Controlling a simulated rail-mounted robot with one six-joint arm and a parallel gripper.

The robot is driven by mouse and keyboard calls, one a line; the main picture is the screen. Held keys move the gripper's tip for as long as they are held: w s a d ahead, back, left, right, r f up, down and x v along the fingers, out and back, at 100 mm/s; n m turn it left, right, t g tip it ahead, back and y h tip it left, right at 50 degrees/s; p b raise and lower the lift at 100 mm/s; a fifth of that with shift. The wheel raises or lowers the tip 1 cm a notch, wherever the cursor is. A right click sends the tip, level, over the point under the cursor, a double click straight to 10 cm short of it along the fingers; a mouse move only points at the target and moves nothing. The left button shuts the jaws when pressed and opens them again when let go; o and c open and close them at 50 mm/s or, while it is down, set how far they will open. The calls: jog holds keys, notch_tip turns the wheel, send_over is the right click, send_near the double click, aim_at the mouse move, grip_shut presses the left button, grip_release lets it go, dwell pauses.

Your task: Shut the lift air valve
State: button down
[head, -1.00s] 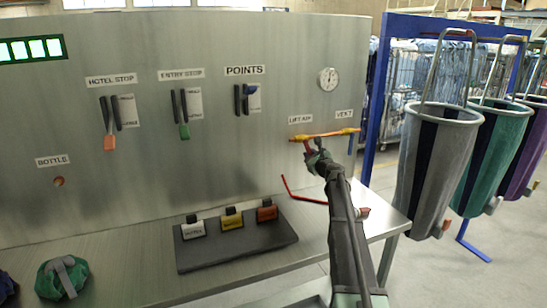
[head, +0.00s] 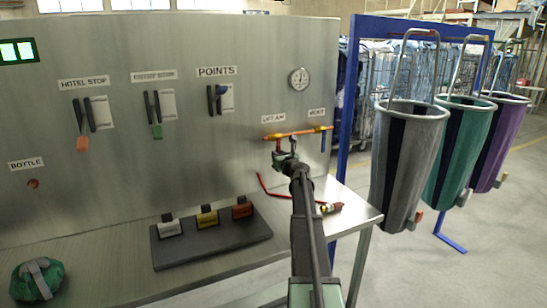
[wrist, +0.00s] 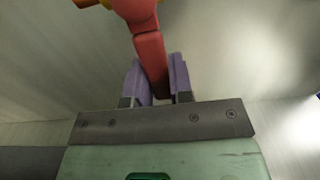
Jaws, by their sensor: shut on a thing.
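The lift air valve (head: 278,138) is on a horizontal copper-and-yellow pipe below the LIFT AIR label (head: 273,118), on the right of the metal panel. Its red lever (wrist: 152,55) hangs down from the valve in the wrist view and tilts slightly. My gripper (head: 281,154) is just below the pipe, in front of the panel. Its two purple fingers (wrist: 154,82) are on either side of the lever's lower end, shut on it. In the head view my gripper partly covers the lever.
A round gauge (head: 299,79) is above the pipe, and a VENT label (head: 317,112) is to its right. A red bent tube (head: 275,191) and a brass fitting (head: 330,208) lie on the bench below. Hanging bags (head: 410,165) stand further right.

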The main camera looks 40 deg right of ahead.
jog(key=c, duration=1)
grip_release()
jog(key=v, duration=1)
jog(key=shift+s, duration=0.4)
jog(key=shift+r, duration=0.1)
